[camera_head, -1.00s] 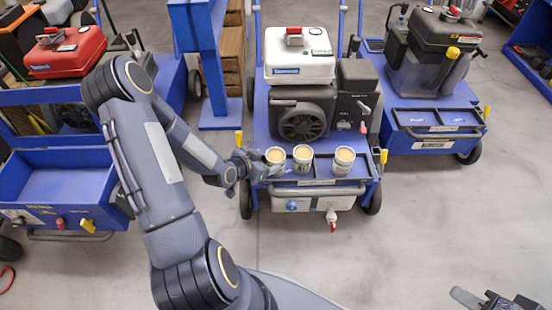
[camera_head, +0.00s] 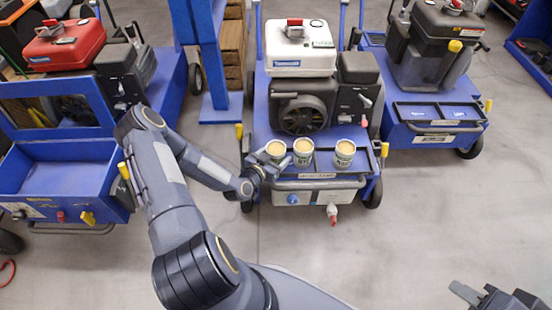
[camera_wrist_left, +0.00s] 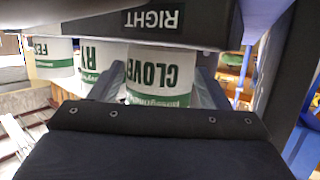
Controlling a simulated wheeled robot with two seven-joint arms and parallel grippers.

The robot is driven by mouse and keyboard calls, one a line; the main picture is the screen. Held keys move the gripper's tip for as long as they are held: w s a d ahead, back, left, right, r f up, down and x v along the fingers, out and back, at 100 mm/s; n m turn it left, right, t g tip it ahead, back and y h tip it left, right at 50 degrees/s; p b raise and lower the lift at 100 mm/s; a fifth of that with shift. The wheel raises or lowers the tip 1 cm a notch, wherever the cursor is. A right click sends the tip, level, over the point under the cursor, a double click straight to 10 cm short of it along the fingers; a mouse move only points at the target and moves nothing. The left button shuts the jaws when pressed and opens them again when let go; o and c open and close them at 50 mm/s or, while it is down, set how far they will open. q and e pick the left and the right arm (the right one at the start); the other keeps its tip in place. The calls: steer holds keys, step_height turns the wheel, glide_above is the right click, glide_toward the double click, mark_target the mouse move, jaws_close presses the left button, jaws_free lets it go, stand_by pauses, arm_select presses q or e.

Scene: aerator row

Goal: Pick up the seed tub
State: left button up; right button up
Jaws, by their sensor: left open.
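Three white seed tubs with green bands and tan tops stand in a row on the blue tray of the middle cart: left (camera_head: 276,150), middle (camera_head: 303,154), right (camera_head: 344,155). In the left wrist view, upside down, the nearest tub reads "CLOVE" (camera_wrist_left: 160,75), one behind reads "RY" (camera_wrist_left: 90,60), and the farthest "FE" (camera_wrist_left: 54,58). My left gripper (camera_head: 264,162) is open at the left tub, its fingers on either side of the clover tub. Contact cannot be told. My right gripper (camera_head: 492,297) is partly in view at the bottom right, away from the tubs; its jaw state is unclear.
An engine with a white tank (camera_head: 299,50) stands behind the tubs. A yellow-topped post (camera_head: 239,132) rises by the tray's left corner. In the wrist view a dark bar marked "RIGHT" (camera_wrist_left: 152,18) crosses the top.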

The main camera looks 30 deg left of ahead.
arm_select(q)
steer(key=shift+w+f, duration=0.15)
steer(key=shift+w, duration=0.3)
steer(key=c, duration=0.8)
steer(key=shift+r, duration=0.2)
steer(key=shift+c, duration=0.2)
